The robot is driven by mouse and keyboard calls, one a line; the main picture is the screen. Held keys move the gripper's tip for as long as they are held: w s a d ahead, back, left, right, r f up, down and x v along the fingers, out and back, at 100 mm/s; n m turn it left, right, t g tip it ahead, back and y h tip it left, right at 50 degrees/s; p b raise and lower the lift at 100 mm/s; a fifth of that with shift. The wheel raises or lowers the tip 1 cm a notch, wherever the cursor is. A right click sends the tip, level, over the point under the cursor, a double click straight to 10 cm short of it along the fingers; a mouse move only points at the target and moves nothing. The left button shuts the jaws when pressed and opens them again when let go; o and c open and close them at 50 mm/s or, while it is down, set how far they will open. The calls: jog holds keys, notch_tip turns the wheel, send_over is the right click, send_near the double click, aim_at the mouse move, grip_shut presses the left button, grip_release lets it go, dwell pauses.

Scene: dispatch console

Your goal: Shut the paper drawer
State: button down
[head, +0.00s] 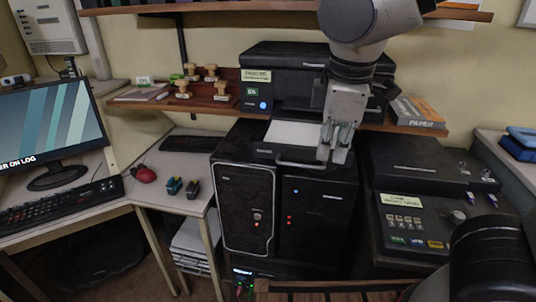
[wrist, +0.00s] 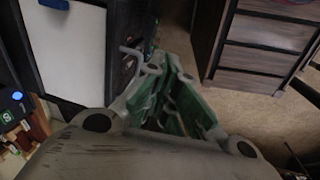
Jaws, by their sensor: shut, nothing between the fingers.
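The paper drawer (head: 264,153) sticks out from under the black printer (head: 285,75), with white paper (head: 292,134) in it and a light bar handle (head: 297,164) along its front. My gripper (head: 337,157) points down by the drawer's front right corner. Its fingers are together and hold nothing. I cannot tell whether it touches the drawer or handle. In the wrist view the white paper (wrist: 68,45) shows at upper left, and the closed fingers of my gripper (wrist: 168,68) are beside the drawer's end.
Two black computer towers (head: 247,210) stand below the drawer. Rubber stamps (head: 221,91) are on the shelf left of the printer, and a paper pack (head: 416,112) is at its right. A black keypad console (head: 430,220) stands at right. Wooden drawers (wrist: 262,45) show in the wrist view.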

aim_at(282, 122)
jog(key=s+a+r+n+t+h, duration=0.1)
jog(key=a+r+n, duration=0.1)
jog(key=a+n, duration=0.6)
jog(key=s+a+r+n+t, duration=0.15)
jog(key=a+n, duration=0.35)
jog(key=n, duration=0.5)
jog(key=shift+w+d+f, duration=0.2)
jog(key=shift+w+f, duration=1.2)
jog(key=shift+f, duration=0.1)
jog(key=shift+w+d+f, duration=0.2)
jog(key=shift+w+f, duration=1.2)
jog(key=shift+f, duration=0.1)
jog(key=shift+w+d+f, duration=0.2)
jog(key=shift+w+f, duration=1.2)
jog(key=shift+f, duration=0.1)
jog(key=w+d, duration=0.1)
jog(key=w, duration=0.5)
jog(key=w+d, duration=0.1)
jog(key=w, duration=0.5)
jog(key=w+d, duration=0.1)
jog(key=w, duration=0.5)
jog(key=shift+d, duration=0.3)
